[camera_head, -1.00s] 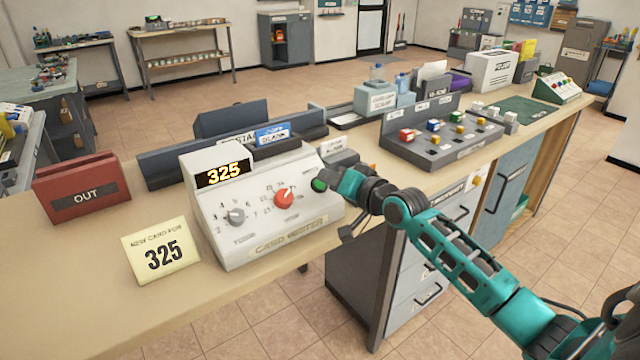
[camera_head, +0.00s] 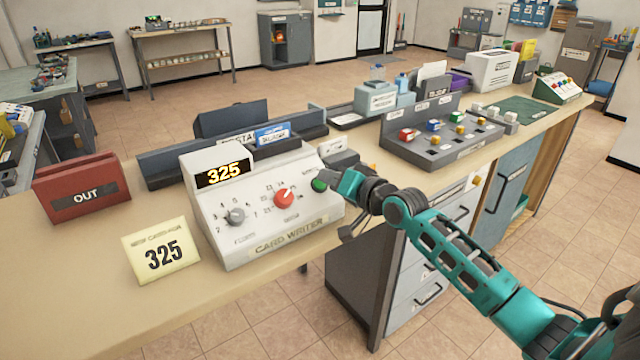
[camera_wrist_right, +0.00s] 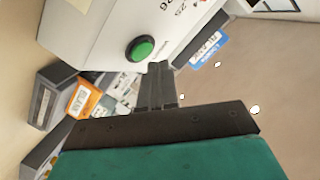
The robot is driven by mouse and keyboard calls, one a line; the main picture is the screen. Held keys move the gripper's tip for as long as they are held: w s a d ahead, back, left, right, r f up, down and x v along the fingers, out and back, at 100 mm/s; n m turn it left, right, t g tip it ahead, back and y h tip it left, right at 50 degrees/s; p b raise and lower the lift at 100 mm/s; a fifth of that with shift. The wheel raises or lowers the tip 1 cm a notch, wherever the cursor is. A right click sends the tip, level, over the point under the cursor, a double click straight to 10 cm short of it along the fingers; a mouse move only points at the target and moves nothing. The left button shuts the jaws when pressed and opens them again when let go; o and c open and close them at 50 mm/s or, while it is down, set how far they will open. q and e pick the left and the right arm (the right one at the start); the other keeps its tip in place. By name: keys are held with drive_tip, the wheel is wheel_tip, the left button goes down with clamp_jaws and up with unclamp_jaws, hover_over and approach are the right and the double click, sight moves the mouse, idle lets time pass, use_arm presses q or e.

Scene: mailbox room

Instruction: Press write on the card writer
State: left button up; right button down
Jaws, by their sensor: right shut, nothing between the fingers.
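The card writer (camera_head: 262,207) is a white sloped box on the counter, with a display (camera_head: 224,173) reading 325. It has a grey knob (camera_head: 236,215), a red knob (camera_head: 284,198) and a green button (camera_head: 319,185) at its right. My right gripper (camera_head: 338,182) is at the card writer's right side, close to the green button. In the right wrist view the shut, empty fingers (camera_wrist_right: 156,85) point toward the machine, just below the green button (camera_wrist_right: 140,48); I cannot tell whether they touch it. My left gripper is out of view.
A red OUT tray (camera_head: 82,190) stands at the left. Grey card racks (camera_head: 230,140) are behind the card writer. A grey panel with coloured blocks (camera_head: 440,133) is to the right. The counter's front left (camera_head: 60,290) is clear.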

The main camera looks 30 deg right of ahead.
drive_tip(key=shift+w+f, duration=0.1)
drive_tip(key=shift+f, duration=0.05)
drive_tip(key=shift+w+f, duration=0.15)
drive_tip(key=shift+f, duration=0.05)
idle(0.3)
drive_tip(key=shift+w+f+b, duration=0.2)
drive_tip(key=shift+f+b, duration=0.15)
idle(0.3)
drive_tip(key=shift+r, duration=0.1)
drive_tip(key=shift+s+r+p, duration=0.45)
drive_tip(key=shift+r+p, duration=0.15)
drive_tip(key=shift+p, duration=0.45)
